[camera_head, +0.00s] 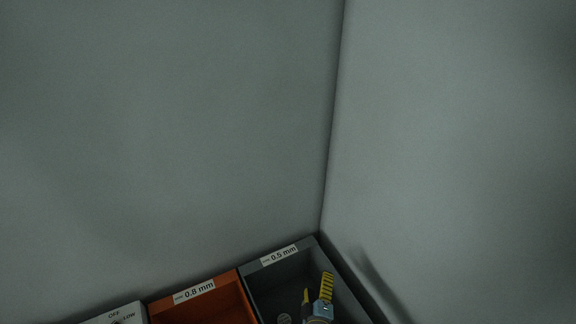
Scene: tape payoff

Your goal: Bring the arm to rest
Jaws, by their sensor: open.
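My gripper is not recognisable in the head view, and no part of my arm can be made out. The view is mostly bare grey wall, so how the arm stands cannot be told from it.
Along the bottom edge are an orange bin (203,303) labelled 0.8 mm and a dark grey bin (262,283) labelled 0.5 mm. A small yellow and grey item (321,307), cut off below, shows at the grey bin. Grey walls (170,130) meet in a corner.

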